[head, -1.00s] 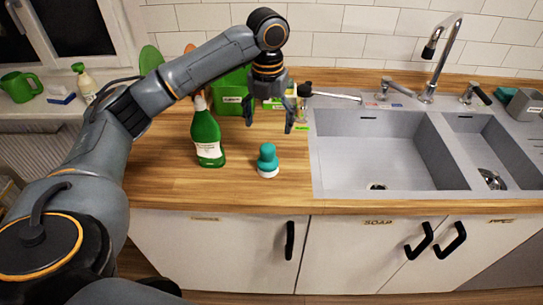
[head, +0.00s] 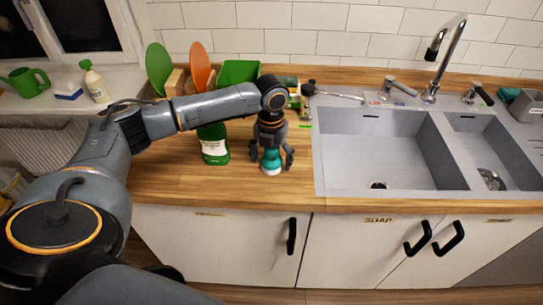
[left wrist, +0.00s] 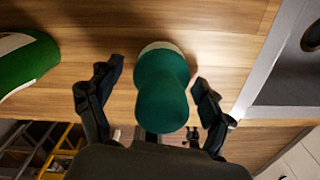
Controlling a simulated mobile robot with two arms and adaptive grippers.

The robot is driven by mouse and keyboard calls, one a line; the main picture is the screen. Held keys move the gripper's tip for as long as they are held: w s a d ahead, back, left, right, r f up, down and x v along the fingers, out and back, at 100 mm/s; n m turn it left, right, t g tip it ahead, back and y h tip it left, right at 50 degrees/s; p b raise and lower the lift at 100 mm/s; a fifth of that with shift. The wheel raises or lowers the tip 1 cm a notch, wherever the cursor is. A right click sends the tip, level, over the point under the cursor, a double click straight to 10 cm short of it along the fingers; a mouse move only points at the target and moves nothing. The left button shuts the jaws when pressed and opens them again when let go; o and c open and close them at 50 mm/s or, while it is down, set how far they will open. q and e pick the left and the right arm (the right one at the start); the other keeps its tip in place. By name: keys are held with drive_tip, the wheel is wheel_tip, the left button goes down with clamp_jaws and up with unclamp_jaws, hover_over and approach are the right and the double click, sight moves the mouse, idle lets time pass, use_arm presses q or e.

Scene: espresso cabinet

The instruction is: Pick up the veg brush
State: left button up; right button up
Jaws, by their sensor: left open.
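The veg brush (head: 271,161) is teal green with a white bottom and stands upright on the wooden counter. In the left wrist view the brush (left wrist: 162,88) shows from above, its knob toward me. My left gripper (head: 271,162) is lowered over it, with one finger on each side. In the left wrist view the fingers of the left gripper (left wrist: 152,92) are spread, with gaps between them and the brush. The upper part of the brush is partly hidden by the gripper in the head view. My right gripper is not in view.
A green bottle (head: 214,145) stands close left of the gripper, partly behind my arm; it also shows in the left wrist view (left wrist: 28,62). The sink (head: 380,150) is to the right. The front counter (head: 200,187) is clear.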

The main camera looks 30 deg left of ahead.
use_arm(q)
drive_tip(key=shift+f, duration=0.1)
drive_tip(key=shift+c, duration=0.9)
drive_tip(key=c, duration=1.1)
drive_tip(key=shift+r, duration=0.35)
wheel_tip(320, 180, up, 2)
drive_tip(key=shift+w+b, duration=0.1)
drive_tip(key=shift+b, duration=0.6)
drive_tip(key=s+d+r+b, duration=0.2)
drive_tip(key=s+d+r, duration=0.5)
drive_tip(key=d+r, duration=0.3)
drive_tip(key=shift+d+r, duration=0.2)
drive_tip(key=shift+d, duration=1)
